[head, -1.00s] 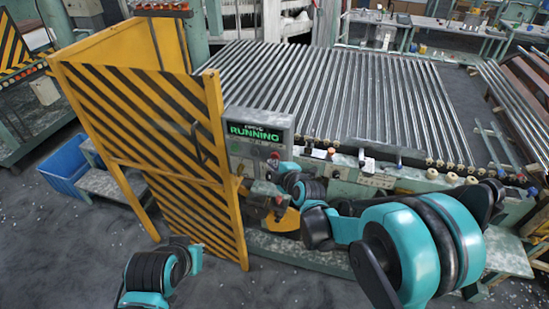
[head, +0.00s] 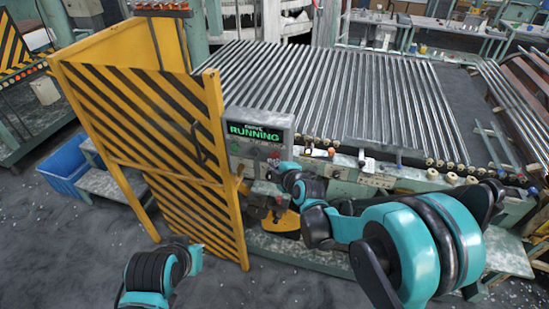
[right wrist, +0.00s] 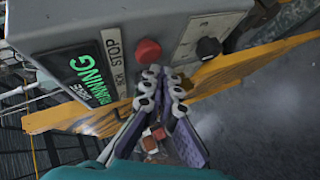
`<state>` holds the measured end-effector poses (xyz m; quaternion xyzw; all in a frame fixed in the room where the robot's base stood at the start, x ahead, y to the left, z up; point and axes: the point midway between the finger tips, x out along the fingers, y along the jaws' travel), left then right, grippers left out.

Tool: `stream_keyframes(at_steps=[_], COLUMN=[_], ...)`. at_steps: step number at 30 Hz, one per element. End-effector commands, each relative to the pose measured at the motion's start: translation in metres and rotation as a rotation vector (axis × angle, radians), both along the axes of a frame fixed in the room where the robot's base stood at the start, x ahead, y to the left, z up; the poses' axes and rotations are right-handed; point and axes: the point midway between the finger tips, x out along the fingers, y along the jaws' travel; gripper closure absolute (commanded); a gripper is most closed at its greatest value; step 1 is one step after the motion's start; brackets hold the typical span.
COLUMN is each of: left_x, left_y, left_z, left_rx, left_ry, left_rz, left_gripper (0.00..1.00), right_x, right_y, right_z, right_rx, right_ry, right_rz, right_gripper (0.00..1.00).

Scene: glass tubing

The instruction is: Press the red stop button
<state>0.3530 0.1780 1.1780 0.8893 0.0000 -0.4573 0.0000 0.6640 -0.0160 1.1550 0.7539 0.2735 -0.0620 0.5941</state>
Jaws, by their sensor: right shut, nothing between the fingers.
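The red stop button (right wrist: 148,51) is a round red knob on a grey control box, beside a STOP label (right wrist: 115,60) in the right wrist view. My right gripper (right wrist: 163,76) is shut and empty. Its fingertips appear just below the button in that view; I cannot tell whether they touch it.
A black knob (right wrist: 208,47) sits beside the red button. A yellow-and-black striped guard (head: 150,140) stands left of the box. Behind it, the conveyor carries many glass tubes (head: 330,95). A blue bin (head: 65,168) stands on the floor at left.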

Motion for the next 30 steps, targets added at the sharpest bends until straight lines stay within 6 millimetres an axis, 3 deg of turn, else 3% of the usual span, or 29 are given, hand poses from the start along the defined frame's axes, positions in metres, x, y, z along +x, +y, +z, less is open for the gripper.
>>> stream_keyframes(at_steps=[30], left_x=[0.0000], left_y=[0.0000], left_z=[-0.0037], left_rx=[0.000], left_ry=[0.000], left_rz=[0.000], left_gripper=[1.00], right_x=[0.0111], right_y=[-0.0035], right_z=[-0.0001], right_rx=[0.001], right_ry=[0.000], right_rz=[0.000], right_gripper=[1.00])
